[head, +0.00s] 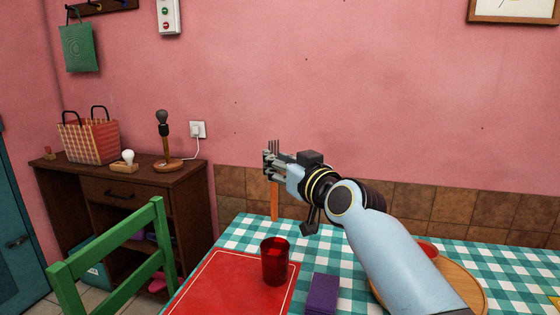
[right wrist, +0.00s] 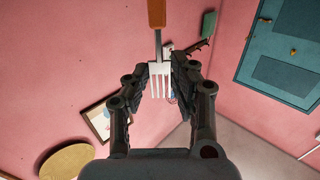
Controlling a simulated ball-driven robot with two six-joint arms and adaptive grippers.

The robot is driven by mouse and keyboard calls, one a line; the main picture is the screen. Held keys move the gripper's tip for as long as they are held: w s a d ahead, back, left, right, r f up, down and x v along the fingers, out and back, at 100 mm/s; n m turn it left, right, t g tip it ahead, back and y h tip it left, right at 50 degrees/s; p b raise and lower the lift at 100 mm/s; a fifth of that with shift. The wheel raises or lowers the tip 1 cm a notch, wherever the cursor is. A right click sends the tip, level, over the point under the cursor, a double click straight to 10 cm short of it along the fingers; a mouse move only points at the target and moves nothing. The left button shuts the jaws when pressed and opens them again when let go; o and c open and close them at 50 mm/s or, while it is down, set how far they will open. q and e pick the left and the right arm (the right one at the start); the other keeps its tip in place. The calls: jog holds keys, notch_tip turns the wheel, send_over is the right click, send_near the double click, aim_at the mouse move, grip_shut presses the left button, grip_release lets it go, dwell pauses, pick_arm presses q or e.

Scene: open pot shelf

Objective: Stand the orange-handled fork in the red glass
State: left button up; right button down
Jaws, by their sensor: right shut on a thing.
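The fork is upright with its tines up and its orange handle (head: 274,203) hanging down. My right gripper (head: 270,164) is shut on the fork near the base of the tines. In the right wrist view, the metal tines (right wrist: 161,82) lie between the fingers of the right gripper (right wrist: 164,73), and the orange handle (right wrist: 157,13) extends away from them. The red glass (head: 274,264) stands upright on the table. In the head view the handle's lower end appears a little above the glass rim, apart from it; their depth offset is unclear. My left gripper is out of view.
The glass stands at the edge of a red placemat (head: 222,285) on a checked tablecloth (head: 327,253). A purple block-like item (head: 323,293) lies right of it. A round wooden board (head: 463,286) is partly behind my right arm. A green chair (head: 118,250) stands left.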

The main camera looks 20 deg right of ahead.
jog(key=b, duration=0.4)
send_over(276, 212)
jog(key=s, duration=0.1)
notch_tip(276, 212, down, 5)
jog(key=f+b, duration=0.7)
jog(key=shift+s+f, duration=0.2)
jog(key=c, duration=1)
grip_release()
jog(key=shift+c, duration=0.2)
jog(key=shift+s+d, duration=0.1)
jog(key=s+d, duration=0.2)
jog(key=s, duration=0.9)
jog(key=shift+s, duration=0.35)
jog(key=shift+d, duration=0.1)
